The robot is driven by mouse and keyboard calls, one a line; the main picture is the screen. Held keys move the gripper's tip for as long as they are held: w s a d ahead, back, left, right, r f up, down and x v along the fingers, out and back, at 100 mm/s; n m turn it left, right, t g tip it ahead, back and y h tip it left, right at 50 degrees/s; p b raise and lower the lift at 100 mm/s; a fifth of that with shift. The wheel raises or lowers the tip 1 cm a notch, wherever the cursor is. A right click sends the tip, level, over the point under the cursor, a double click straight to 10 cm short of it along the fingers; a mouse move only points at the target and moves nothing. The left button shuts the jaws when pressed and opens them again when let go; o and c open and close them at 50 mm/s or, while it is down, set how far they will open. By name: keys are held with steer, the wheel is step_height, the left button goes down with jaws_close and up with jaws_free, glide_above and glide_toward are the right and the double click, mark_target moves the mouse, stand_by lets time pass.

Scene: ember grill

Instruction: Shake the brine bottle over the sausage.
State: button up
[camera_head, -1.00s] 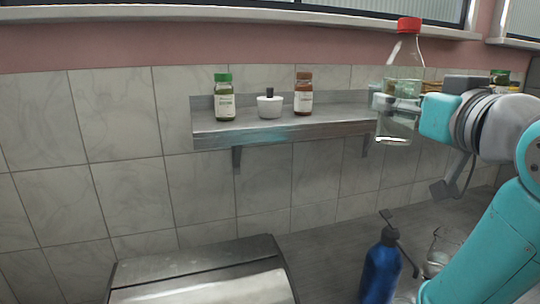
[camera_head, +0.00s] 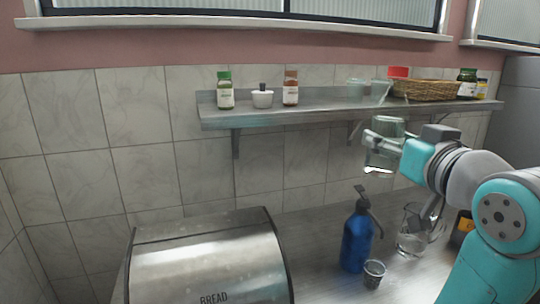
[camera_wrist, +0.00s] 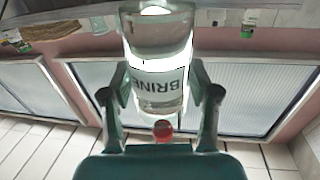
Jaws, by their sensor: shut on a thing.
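The brine bottle (camera_head: 384,155) is clear with a red cap (camera_head: 398,72). It stands about upright in my gripper (camera_head: 386,145), in the air in front of the wall shelf. In the wrist view the white label (camera_wrist: 160,84) reads BRINE upside down and the red cap shows at the low end. My gripper's fingers (camera_wrist: 160,95) are shut on the bottle from both sides. No sausage shows in either view.
A wall shelf (camera_head: 330,112) bears jars, a white pot (camera_head: 262,98), glasses and a wicker basket (camera_head: 425,90). Below are a steel bread box (camera_head: 205,262), a blue pump bottle (camera_head: 356,238), a small metal cup (camera_head: 373,274) and a glass jug (camera_head: 410,240) near my arm.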

steer(key=shift+f, duration=0.3)
